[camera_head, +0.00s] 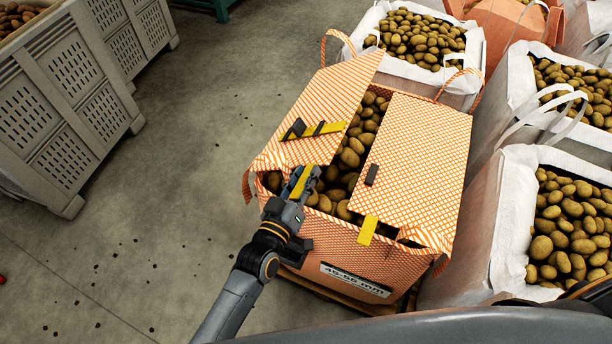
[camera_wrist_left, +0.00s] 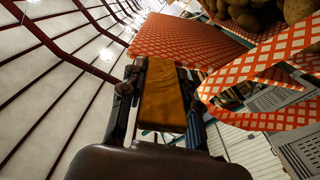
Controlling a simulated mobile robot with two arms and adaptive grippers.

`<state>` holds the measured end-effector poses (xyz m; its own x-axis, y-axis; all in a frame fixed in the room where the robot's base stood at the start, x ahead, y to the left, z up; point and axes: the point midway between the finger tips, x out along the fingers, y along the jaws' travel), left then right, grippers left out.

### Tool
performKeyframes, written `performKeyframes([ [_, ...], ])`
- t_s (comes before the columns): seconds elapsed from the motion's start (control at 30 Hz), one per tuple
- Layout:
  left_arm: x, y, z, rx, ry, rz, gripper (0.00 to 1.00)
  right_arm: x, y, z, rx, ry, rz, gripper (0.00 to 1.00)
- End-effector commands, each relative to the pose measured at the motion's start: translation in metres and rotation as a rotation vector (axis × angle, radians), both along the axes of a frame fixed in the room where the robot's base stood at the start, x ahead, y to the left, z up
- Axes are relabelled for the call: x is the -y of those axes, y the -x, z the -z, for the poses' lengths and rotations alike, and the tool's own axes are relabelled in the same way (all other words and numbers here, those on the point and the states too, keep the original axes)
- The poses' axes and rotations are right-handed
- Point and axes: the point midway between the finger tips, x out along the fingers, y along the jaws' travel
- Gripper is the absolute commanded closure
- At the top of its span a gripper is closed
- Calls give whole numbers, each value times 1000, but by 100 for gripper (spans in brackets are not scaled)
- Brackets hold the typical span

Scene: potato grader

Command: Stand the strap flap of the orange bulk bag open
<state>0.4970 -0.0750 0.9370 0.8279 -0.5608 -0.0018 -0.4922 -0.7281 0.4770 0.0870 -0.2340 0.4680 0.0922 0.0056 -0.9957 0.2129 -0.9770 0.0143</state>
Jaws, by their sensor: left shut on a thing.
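The orange bulk bag (camera_head: 345,262), checked orange and white, stands full of potatoes, with a white size label on its front. Its left flap (camera_head: 325,98) carries a black buckle and a yellow strap (camera_head: 332,129). This flap seems tilted up on its left side, with potatoes showing beside it. The right flap (camera_head: 420,150) lies over the potatoes, with a black patch and a yellow tab (camera_head: 368,230) at its front edge. My left gripper (camera_head: 301,184) is shut on the yellow strap, which shows between its fingers in the left wrist view (camera_wrist_left: 162,95). My right gripper is not in view.
White bags of potatoes (camera_head: 515,215) stand close along the right, and another (camera_head: 388,68) behind. Grey slatted crates (camera_head: 65,110) stand at the left. The concrete floor (camera_head: 190,130) between crates and orange bag is clear apart from small dark crumbs.

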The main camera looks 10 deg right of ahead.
Motion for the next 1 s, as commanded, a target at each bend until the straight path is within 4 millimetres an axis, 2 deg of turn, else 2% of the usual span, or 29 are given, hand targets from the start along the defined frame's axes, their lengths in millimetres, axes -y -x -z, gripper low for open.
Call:
performKeyframes([
  [0.07, -2, -2, -3, 13, -3, -5, 100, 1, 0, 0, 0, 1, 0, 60],
  [0.1, -2, -2, -3, 13, -3, -5, 64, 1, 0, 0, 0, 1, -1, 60],
  [0.2, -2, -2, -3, 11, -4, -4, 45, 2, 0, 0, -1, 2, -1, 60],
  [0.67, -1, 0, 3, 1, -3, -3, 45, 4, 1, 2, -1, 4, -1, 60],
  [0.87, 10, 7, 25, -1, -1, -2, 45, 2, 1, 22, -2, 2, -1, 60],
  [1.0, 21, 14, 50, 40, -60, -2, 45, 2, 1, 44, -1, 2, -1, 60],
])
